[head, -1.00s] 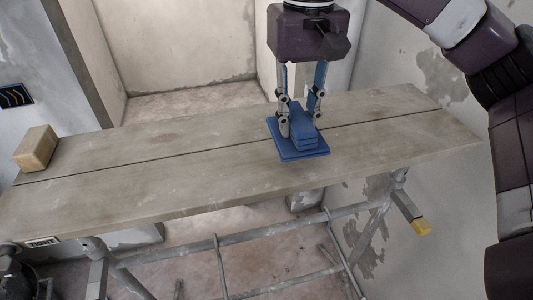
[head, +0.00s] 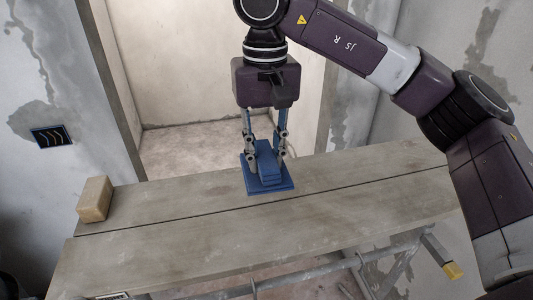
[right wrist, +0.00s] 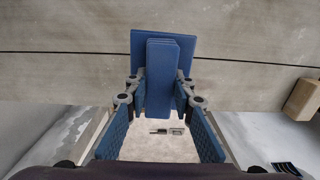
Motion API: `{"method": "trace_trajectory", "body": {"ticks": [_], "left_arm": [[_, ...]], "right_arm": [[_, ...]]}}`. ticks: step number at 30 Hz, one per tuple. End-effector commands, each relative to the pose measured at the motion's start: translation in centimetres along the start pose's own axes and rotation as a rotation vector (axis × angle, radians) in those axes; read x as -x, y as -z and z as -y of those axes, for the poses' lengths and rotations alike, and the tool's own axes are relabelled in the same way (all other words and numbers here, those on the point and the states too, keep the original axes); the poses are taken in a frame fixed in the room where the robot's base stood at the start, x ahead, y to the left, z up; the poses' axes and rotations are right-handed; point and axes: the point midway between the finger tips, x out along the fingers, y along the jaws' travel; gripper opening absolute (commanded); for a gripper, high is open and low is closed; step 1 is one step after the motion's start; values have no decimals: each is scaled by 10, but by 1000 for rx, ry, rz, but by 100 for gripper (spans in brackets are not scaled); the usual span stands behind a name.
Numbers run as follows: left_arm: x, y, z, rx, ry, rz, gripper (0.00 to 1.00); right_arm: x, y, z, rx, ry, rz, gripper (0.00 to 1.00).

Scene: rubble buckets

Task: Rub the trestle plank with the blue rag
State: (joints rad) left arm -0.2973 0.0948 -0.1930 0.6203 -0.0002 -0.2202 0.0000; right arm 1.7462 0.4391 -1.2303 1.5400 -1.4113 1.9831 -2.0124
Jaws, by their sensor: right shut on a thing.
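The blue rag (head: 268,184) is a flat square with a thicker folded part standing on top. My right gripper (head: 266,156) is shut on that folded part from above. The right wrist view shows the rag (right wrist: 162,50) between its fingers. The trestle plank (head: 200,243) is a long grey-brown wooden surface with a dark lengthwise seam. My left gripper is not in view.
A tan block (head: 95,199) sits on the plank's left end and also shows in the right wrist view (right wrist: 304,98). Metal trestle tubes (head: 290,279) are below, one with a yellow end (head: 453,271). The plank between block and rag is clear.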

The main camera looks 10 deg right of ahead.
Motion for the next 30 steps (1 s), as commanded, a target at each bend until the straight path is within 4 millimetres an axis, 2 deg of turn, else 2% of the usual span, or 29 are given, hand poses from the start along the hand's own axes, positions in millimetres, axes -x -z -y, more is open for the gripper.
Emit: {"method": "trace_trajectory", "body": {"ticks": [3,7,10,17,24,26,30], "left_arm": [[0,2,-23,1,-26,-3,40],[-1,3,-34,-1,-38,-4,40],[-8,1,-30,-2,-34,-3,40],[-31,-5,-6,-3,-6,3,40],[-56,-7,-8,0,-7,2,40],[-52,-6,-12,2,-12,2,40],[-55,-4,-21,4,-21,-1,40]], "right_arm": [[0,0,0,0,0,0,0],[-3,0,0,1,-1,1,0],[-12,0,0,1,-1,1,0],[-44,-1,0,2,0,2,0],[-77,-1,0,1,-1,0,0],[-71,0,-11,-3,1,-1,0],[-70,0,-31,-2,0,0,0]]}}
